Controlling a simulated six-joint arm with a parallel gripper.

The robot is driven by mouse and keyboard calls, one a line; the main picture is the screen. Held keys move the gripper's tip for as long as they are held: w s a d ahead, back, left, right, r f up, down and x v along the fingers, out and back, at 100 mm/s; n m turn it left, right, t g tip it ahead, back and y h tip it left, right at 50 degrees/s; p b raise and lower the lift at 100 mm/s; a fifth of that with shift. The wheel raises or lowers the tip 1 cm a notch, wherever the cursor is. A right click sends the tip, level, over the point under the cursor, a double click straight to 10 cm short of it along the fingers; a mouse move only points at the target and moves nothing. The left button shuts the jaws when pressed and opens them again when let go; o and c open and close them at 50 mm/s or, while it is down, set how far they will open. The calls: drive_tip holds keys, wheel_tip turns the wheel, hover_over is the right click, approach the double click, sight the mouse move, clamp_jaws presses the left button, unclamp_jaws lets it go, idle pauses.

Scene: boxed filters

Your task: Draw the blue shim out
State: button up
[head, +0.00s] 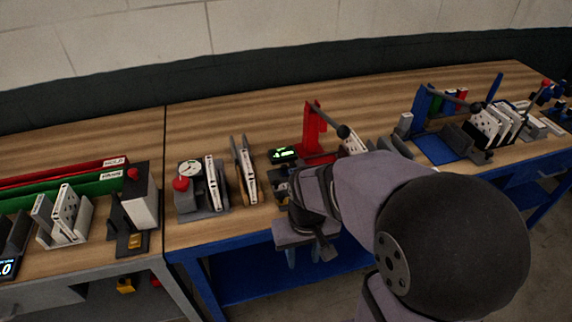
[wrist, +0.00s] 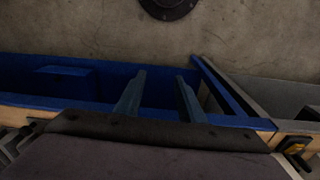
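I cannot pick out the blue shim for certain in either view. Several blue parts stand at the right of the bench, among them an upright blue bar (head: 495,87), but none is clearly a shim. My gripper (head: 304,256) points down at the front edge of the bench, in front of the red clamp stand (head: 312,130). In the wrist view my gripper (wrist: 160,76) has its two fingers spread apart with nothing between them. Behind them are a blue bench part (wrist: 60,80) and the concrete floor. My arm hides part of the bench in the head view.
Upright white-edged filters (head: 213,183) stand in holders left of my gripper, beside a gauge with a red knob (head: 181,184). More filters (head: 488,124) stand at the right. Red and green bins (head: 95,185) lie at the left. The back of the wooden bench (head: 230,115) is clear.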

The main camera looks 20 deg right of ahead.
sight(284, 167)
drive_tip(key=w+d+r+m+t+h+p, duration=0.1)
drive_tip(key=w+r, duration=0.1)
drive_tip(key=w, duration=0.8)
drive_tip(key=w+d+r+m+t+p, duration=0.1)
drive_tip(key=w+r+m, duration=0.1)
drive_tip(key=w, duration=0.7)
drive_tip(key=w+d+r+m+t+h+p, duration=0.1)
drive_tip(key=w+r+t, duration=0.1)
drive_tip(key=w, duration=0.8)
drive_tip(key=shift+s+p+x, duration=0.2)
drive_tip(key=shift+p+x, duration=0.55)
drive_tip(key=shift+x, duration=1.1)
drive_tip(key=shift+s+p+x, duration=0.2)
drive_tip(key=shift+p+x, duration=0.5)
drive_tip(key=shift+x, duration=1.15)
drive_tip(key=shift+a+f, duration=0.1)
drive_tip(key=shift+f, duration=0.05)
